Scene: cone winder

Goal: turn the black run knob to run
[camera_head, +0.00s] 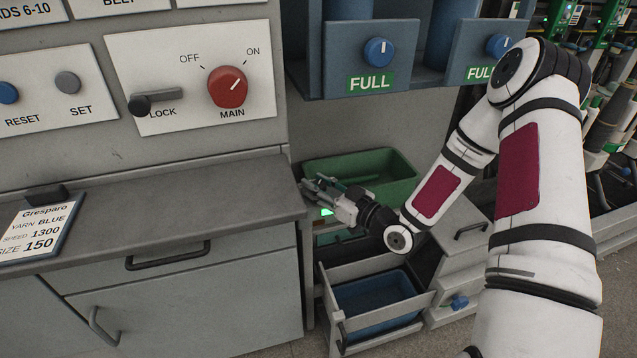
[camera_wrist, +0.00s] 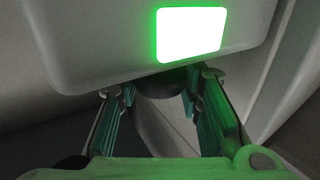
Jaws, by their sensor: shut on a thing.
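My gripper (camera_head: 312,187) reaches left past the end of the grey counter in the head view. In the wrist view my gripper (camera_wrist: 160,90) has its two fingers on either side of a dark round knob (camera_wrist: 162,82) and is shut on it. The knob sits at the lower edge of a pale panel (camera_wrist: 110,45), just below a bright green lit square (camera_wrist: 191,34). No pointer or lettering of the knob shows. In the head view the knob is hidden, and only a bit of green glow (camera_head: 327,212) shows below the gripper.
A grey counter (camera_head: 150,205) stands left of my gripper, with a job card (camera_head: 37,228) on it. A green bin (camera_head: 385,165) is behind it, and an open drawer with a blue bin (camera_head: 375,295) is below. The red MAIN knob (camera_head: 227,87) points toward ON.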

